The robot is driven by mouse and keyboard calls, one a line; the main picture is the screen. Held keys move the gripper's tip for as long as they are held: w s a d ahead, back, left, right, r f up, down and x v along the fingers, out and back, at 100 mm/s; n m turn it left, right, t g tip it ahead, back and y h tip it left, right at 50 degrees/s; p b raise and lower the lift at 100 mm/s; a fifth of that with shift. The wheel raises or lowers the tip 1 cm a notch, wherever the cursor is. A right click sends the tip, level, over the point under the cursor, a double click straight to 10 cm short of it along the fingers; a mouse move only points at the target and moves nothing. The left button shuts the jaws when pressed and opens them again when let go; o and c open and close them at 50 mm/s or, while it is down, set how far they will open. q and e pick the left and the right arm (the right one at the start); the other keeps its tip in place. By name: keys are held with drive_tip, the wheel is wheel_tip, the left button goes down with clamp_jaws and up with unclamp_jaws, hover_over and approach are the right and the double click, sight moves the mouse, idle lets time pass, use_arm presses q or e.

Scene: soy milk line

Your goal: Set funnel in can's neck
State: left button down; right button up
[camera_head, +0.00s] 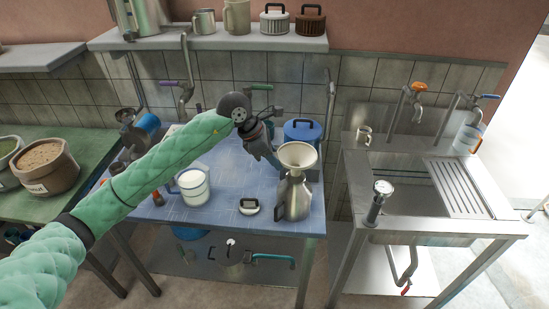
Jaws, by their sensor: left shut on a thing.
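A cream-coloured funnel (298,155) is directly over the neck of a metal can (294,197), mouth up and roughly upright. The can stands upright on the blue-tiled table, near its front right corner. The funnel's lower end meets the can's top in this view; I cannot tell how deep its spout sits. My left gripper (273,161) reaches in from the upper left and is shut on the funnel at its left side. The exact contact is small and partly hidden. My right gripper is not in view.
On the blue-tiled table (225,212), a glass jug of white liquid (193,186) stands left and a small round gauge (249,206) lies beside the can. A blue-lidded pot (302,133) is behind the funnel. A sink (415,185) is right, across a gap.

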use_arm(q)
drive_tip(key=shift+f+b, duration=0.35)
drive_tip(key=shift+b, duration=0.05)
drive_tip(key=shift+f+b, duration=0.3)
drive_tip(key=shift+f, duration=0.05)
drive_tip(key=shift+f+b, duration=0.35)
drive_tip(key=shift+f+b, duration=0.35)
drive_tip(key=shift+f+b, duration=0.65)
drive_tip(key=shift+f, duration=0.05)
drive_tip(key=shift+f+b, duration=0.3)
drive_tip(key=shift+f, duration=0.05)
drive_tip(key=shift+f, duration=0.1)
drive_tip(key=c, duration=1)
unclamp_jaws()
